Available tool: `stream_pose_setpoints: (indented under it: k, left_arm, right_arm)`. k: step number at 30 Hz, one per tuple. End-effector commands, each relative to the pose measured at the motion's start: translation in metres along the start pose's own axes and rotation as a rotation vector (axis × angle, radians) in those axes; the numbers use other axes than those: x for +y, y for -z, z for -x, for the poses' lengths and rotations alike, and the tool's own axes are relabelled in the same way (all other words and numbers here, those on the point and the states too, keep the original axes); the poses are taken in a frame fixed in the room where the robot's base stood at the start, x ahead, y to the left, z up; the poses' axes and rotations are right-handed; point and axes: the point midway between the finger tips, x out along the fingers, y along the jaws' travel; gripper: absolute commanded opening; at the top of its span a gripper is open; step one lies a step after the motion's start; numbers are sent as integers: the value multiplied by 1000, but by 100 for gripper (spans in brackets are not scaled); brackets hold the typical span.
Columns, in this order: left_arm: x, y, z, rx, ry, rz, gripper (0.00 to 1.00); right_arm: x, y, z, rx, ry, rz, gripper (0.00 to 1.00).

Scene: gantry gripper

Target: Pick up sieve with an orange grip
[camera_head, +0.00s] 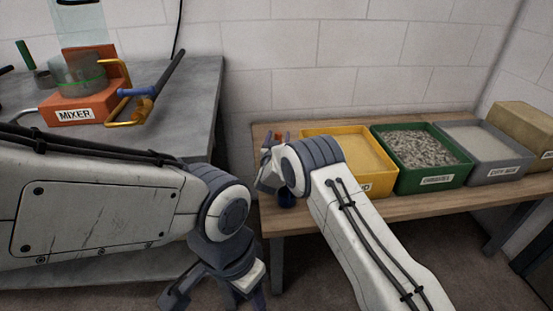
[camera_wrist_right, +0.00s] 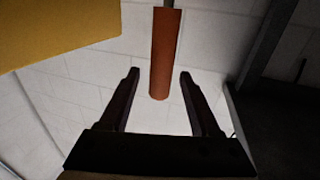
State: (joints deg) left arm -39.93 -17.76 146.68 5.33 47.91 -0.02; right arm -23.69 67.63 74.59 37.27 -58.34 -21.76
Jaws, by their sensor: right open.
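The orange grip of the sieve (camera_wrist_right: 164,55) is a plain cylinder in the right wrist view, with a thin dark rod at its upper end. Its near end lies between the spread fingers of my right gripper (camera_wrist_right: 160,75), with a gap on both sides. In the head view a small bit of orange (camera_head: 279,137) shows just behind my right gripper (camera_head: 264,168) at the left end of the wooden bench. The sieve's body is hidden or out of view. My left gripper (camera_head: 215,297) hangs at the bottom edge with its fingers spread and nothing visible between them.
A yellow bin (camera_head: 325,132), a green gravel bin (camera_head: 379,155) and a grey bin (camera_head: 487,180) stand on the wooden bench (camera_head: 470,200). An orange mixer (camera_head: 45,112) stands on the grey table (camera_head: 190,105) at left. A gap separates table and bench.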

Motion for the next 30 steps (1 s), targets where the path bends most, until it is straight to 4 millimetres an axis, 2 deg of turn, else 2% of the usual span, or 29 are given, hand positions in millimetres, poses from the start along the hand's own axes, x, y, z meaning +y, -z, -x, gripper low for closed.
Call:
stream_pose_setpoints:
  k: [7, 12, 23, 26, 30]
  left_arm:
    - [0, 0, 0, 0, 0, 0, 50]
    - [0, 0, 0, 0, 0, 0, 50]
    - [0, 0, 2, 0, 0, 0, 50]
    - [0, 0, 6, 0, 0, 0, 50]
    - [1, 1, 12, 0, 0, 0, 50]
  right_arm:
    - [0, 0, -2, 0, 0, 1, 64]
    - [0, 0, -1, 0, 0, 0, 0]
    - [0, 7, -2, 4, 0, -1, 0]
    - [0, 21, -2, 4, 0, -2, 0]
    - [0, 52, -2, 6, 0, -3, 0]
